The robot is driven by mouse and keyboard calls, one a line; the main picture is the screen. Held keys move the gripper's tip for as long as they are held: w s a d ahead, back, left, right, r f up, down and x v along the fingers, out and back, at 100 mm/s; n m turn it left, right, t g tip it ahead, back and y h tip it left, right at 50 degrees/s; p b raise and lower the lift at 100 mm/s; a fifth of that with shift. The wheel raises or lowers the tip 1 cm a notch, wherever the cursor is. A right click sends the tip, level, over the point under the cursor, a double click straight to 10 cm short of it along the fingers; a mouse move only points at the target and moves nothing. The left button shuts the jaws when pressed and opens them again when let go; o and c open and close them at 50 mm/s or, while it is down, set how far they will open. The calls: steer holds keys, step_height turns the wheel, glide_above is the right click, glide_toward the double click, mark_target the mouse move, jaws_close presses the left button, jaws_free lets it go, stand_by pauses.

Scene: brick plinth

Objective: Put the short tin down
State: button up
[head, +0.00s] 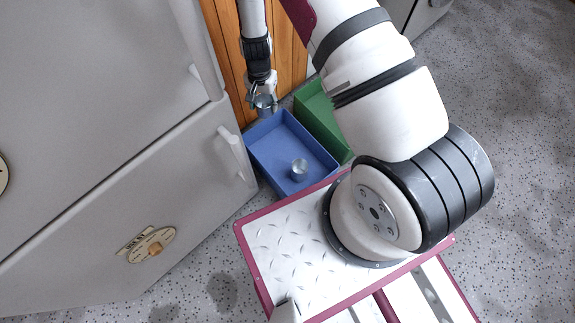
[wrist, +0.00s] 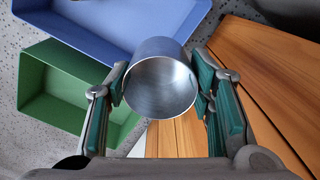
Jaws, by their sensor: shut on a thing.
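My gripper (head: 263,103) is shut on the short tin, a plain silvery metal cylinder. In the wrist view the tin (wrist: 160,85) sits between the green-padded fingers (wrist: 160,98), its round end facing the camera. In the head view the gripper hangs over the far left end of the blue bin (head: 267,134), and the tin shows only as a small part below the fingers. The blue bin also shows at the top of the wrist view (wrist: 95,35). How high the tin is above the bin floor is hard to tell.
A second metal tin (head: 299,170) stands inside the blue bin near its front. A green bin (head: 318,112) is beside the blue bin, to its right. Orange wood panelling (head: 227,45) rises behind, and a grey cabinet (head: 120,170) stands close on the left.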

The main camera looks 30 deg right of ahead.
steer(key=s+d+f+m+b, duration=0.1)
steer(key=s+f, duration=0.1)
steer(key=f, duration=0.5)
steer(key=s+d+f+m+b, duration=0.1)
steer(key=s+f+m, duration=0.1)
steer(key=f, duration=0.5)
steer(key=b, duration=0.3)
glide_above(278, 151)
step_height(278, 151, down, 7)
steer(key=shift+s+a+r, duration=0.1)
steer(key=shift+r, duration=0.05)
steer(key=shift+f+b, duration=0.95)
steer(key=shift+f, duration=1.05)
steer(key=shift+f, duration=0.1)
steer(key=o, duration=1.2)
steer(key=shift+c, duration=0.2)
